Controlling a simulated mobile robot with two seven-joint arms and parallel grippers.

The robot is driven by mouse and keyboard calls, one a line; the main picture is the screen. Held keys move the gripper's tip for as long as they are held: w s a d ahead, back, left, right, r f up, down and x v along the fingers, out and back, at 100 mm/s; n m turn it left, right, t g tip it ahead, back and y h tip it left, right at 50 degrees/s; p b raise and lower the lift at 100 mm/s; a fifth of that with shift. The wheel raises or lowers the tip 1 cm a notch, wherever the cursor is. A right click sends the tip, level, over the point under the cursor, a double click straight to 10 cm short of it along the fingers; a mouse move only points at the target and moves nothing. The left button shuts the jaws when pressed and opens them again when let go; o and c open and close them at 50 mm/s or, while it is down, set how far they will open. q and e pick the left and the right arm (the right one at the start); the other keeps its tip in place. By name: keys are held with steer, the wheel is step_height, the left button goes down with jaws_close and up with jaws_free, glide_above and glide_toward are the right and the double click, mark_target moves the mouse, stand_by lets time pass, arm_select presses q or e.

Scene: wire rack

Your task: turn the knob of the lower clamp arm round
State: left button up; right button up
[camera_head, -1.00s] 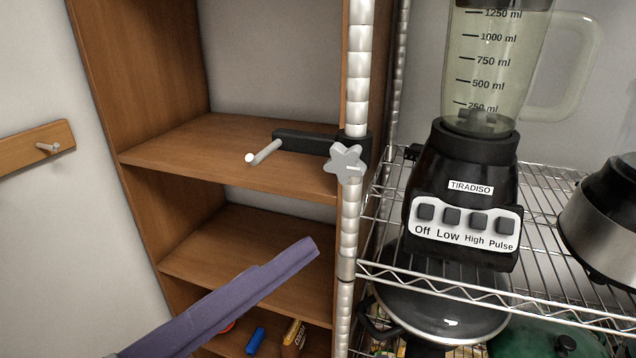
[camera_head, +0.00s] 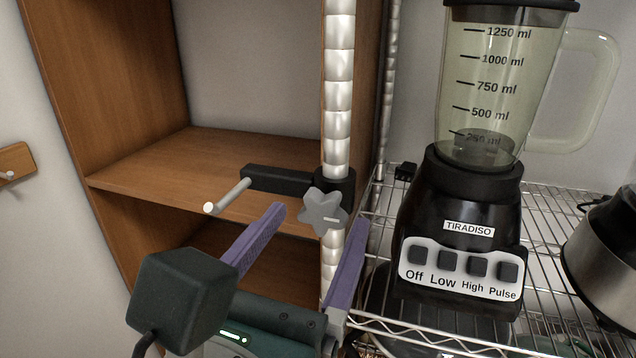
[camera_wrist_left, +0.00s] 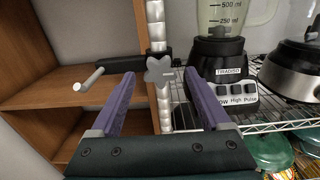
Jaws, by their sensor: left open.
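The grey star-shaped knob (camera_head: 324,210) sits on the front of the black clamp arm (camera_head: 277,179), which is fixed around the metal rack post (camera_head: 338,95). A light peg (camera_head: 228,195) sticks out from the arm's left end. My left gripper (camera_head: 320,228) is open, its two purple fingers spread below and to either side of the knob, not visibly touching it. In the left wrist view the knob (camera_wrist_left: 159,71) shows between and just beyond the fingertips (camera_wrist_left: 159,85). My right gripper is in neither view. Only one clamp arm shows.
A blender (camera_head: 462,230) stands on the wire shelf (camera_head: 560,215) close right of the post. A metal-sided appliance (camera_head: 605,240) is at the far right. A wooden shelf unit (camera_head: 150,165) stands behind the clamp arm on the left. A pan lies under the wire shelf.

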arm_select(q)
steer(key=shift+w+d, duration=0.2)
steer(key=shift+w, duration=0.5)
jaws_close()
